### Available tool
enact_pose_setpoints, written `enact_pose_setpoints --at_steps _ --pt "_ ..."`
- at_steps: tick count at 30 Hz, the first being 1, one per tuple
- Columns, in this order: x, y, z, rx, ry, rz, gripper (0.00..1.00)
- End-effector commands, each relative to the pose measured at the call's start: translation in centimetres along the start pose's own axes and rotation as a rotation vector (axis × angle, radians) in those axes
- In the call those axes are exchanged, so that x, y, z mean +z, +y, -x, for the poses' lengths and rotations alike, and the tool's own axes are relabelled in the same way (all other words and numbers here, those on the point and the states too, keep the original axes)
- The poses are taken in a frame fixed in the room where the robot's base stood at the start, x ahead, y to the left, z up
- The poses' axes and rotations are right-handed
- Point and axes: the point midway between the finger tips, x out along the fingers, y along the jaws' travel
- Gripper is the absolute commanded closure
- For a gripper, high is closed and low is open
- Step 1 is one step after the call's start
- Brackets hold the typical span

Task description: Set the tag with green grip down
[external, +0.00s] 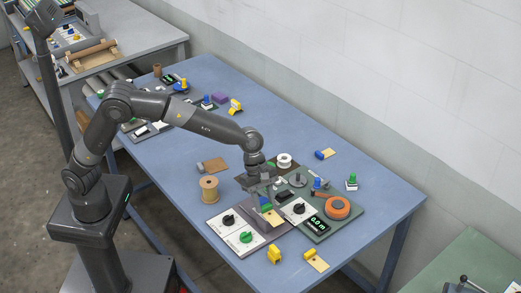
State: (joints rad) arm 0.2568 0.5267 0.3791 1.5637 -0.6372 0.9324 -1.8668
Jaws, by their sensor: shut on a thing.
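My gripper (264,199) points down over the purple-grey panel in the middle of the table, below the wrist of my arm. It is shut on the tag with green grip (267,208), seen small between the fingers and the panel. A tan tag plate (273,217) shows just below the green grip. A bit of blue shows beside the fingers. The view is too small to tell whether the tag touches the panel.
A white panel with a black knob and a green knob (246,237) lies front left. A dark green panel with an orange ring (336,207) lies right. A yellow-gripped tag (316,260) and a yellow block (274,254) lie in front. A wooden spool (209,189) stands left. The table's right end is clear.

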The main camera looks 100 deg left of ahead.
Motion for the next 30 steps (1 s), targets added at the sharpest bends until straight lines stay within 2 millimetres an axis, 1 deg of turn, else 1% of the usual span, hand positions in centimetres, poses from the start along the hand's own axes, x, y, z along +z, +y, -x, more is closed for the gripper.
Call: enact_pose_setpoints --at_steps 1,2,3,5,6,8,9,10,14,15,17,18,20,21,24,27,30 --pt "-2.4 1.2 1.1 0.0 -0.001 0.001 0.84" --pt "-3.8 1.8 1.7 -0.004 -0.001 -0.005 0.84" --pt "-5.5 2.4 2.4 -0.008 -0.001 -0.015 0.84" --pt "-8.2 3.3 3.5 -0.014 -0.001 -0.03 0.84" --pt "-10.1 3.8 4.3 -0.019 -0.001 -0.039 0.84" --pt "-12.9 4.4 5.5 -0.024 -0.002 -0.055 0.84" --pt "-14.8 4.6 6.3 -0.03 -0.001 -0.066 0.84" --pt "-16.2 4.8 6.9 -0.033 -0.001 -0.074 0.84" --pt "-22.5 5.0 9.5 -0.048 -0.002 -0.111 0.84" --pt "-24.4 4.8 10.3 -0.053 -0.003 -0.123 0.84" --pt "-27.3 4.4 11.5 -0.06 -0.001 -0.142 0.84" --pt "-29.2 4.0 12.3 -0.066 -0.002 -0.155 0.84" --pt "-32.0 3.3 13.5 -0.074 -0.002 -0.174 0.84" --pt "-33.8 2.7 14.2 -0.079 -0.002 -0.187 0.84" --pt "-37.6 1.1 15.8 -0.092 -0.002 -0.218 0.84" --pt "-40.4 -0.5 17.0 -0.103 -0.002 -0.245 0.84" --pt "-42.2 -1.7 17.7 -0.11 -0.001 -0.264 0.84"
